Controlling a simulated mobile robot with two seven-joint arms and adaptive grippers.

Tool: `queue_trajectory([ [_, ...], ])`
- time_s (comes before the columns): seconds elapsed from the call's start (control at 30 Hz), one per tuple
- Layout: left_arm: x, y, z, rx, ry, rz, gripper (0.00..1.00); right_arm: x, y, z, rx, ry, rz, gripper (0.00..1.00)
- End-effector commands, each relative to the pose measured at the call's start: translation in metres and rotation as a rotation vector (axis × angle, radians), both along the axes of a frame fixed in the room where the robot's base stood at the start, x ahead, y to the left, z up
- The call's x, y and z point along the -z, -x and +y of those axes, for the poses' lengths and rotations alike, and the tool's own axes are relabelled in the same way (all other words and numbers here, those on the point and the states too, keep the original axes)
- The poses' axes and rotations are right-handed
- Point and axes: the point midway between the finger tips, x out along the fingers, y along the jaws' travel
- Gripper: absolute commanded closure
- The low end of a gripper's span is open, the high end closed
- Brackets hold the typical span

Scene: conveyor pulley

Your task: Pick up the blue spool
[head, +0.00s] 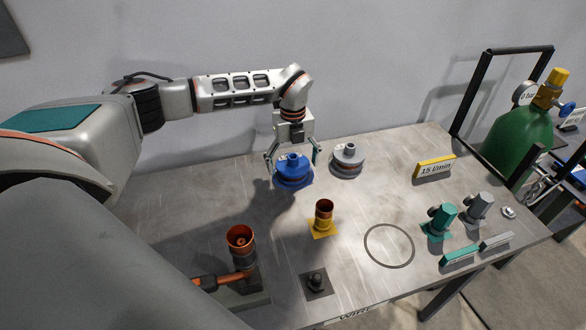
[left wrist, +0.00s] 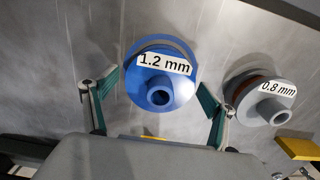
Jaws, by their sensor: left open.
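The blue spool (head: 293,170) lies flat on the back of the grey table, hub upward. In the left wrist view the blue spool (left wrist: 158,88) carries a "1.2 mm" label. My left gripper (head: 292,160) is open above it, with one finger to each side of the spool. In the left wrist view my left gripper (left wrist: 155,108) shows its two teal-padded fingers apart, with the spool between and beyond them. I cannot tell whether either finger touches it. My right gripper is in neither view.
A grey spool (head: 348,160), labelled "0.8 mm", stands close to the right of the blue one. Teal (head: 440,221) and grey (head: 479,208) fittings stand right. A drawn circle (head: 389,246) is empty.

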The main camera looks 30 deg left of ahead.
Motion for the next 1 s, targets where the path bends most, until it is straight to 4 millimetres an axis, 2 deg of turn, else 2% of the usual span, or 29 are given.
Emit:
queue_trajectory([
  [0.2,0.001,0.000,0.000,0.000,0.000,0.000,0.15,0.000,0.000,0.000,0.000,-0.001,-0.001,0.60],
  [0.27,0.001,0.000,0.000,0.000,0.000,0.000,0.28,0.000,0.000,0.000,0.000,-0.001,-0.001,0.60],
  [0.4,0.001,0.000,0.000,0.000,0.000,0.000,0.64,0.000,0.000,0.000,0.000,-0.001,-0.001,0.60],
  [0.47,0.001,0.000,0.000,0.000,0.000,0.000,0.79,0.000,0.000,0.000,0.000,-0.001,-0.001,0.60],
  [0.77,-0.004,-0.001,0.000,0.000,0.000,-0.004,0.79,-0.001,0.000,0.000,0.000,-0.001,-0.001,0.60],
  [0.87,-0.013,-0.001,0.000,-0.001,0.000,-0.004,0.79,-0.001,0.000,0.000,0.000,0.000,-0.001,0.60],
  [1.0,-0.038,-0.002,0.001,-0.001,-0.001,-0.007,0.79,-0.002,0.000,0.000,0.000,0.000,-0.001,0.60],
])
